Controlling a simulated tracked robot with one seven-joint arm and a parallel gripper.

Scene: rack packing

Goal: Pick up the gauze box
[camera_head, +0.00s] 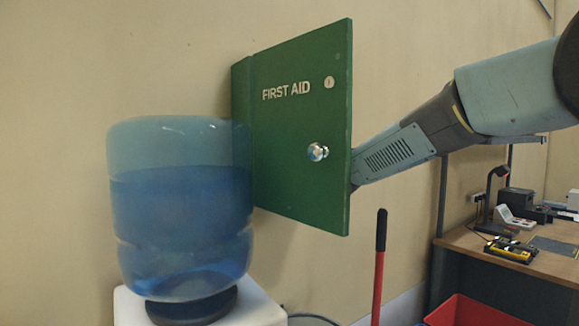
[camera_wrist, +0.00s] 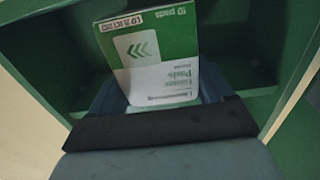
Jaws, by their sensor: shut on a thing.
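In the head view the open first aid cabinet door (camera_head: 300,140) hides the gripper, the box and the cabinet's inside.
A blue water bottle (camera_head: 180,215) stands on a white dispenser (camera_head: 262,310) left of the door. A red handle (camera_head: 379,260) rises below the door, near a red bin (camera_head: 470,312). A wooden desk (camera_head: 490,255) with several devices stands at the right.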

